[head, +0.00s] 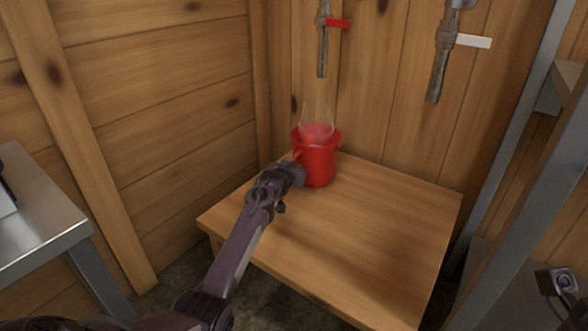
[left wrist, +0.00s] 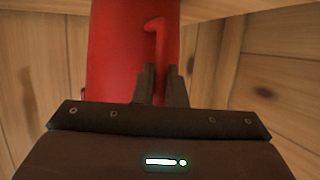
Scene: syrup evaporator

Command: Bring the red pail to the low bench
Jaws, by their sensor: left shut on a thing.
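The red pail (head: 318,166) stands upright at the back left of the low wooden bench (head: 370,225). It seems to rest on the top, but I cannot tell for sure that its base touches. A thin pale bail arches above its rim. My left gripper (head: 298,173) reaches in from the left and is shut on the pail's near side. In the left wrist view the fingers (left wrist: 161,85) close on the pail's red handle (left wrist: 157,38), with the pail's body (left wrist: 112,55) close behind.
Two taps hang on the wall above the bench, one with a red tag (head: 337,23) and one with a white tag (head: 473,41). A metal table (head: 40,225) stands at left. A grey metal frame (head: 535,150) rises at right. The bench's front and right are clear.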

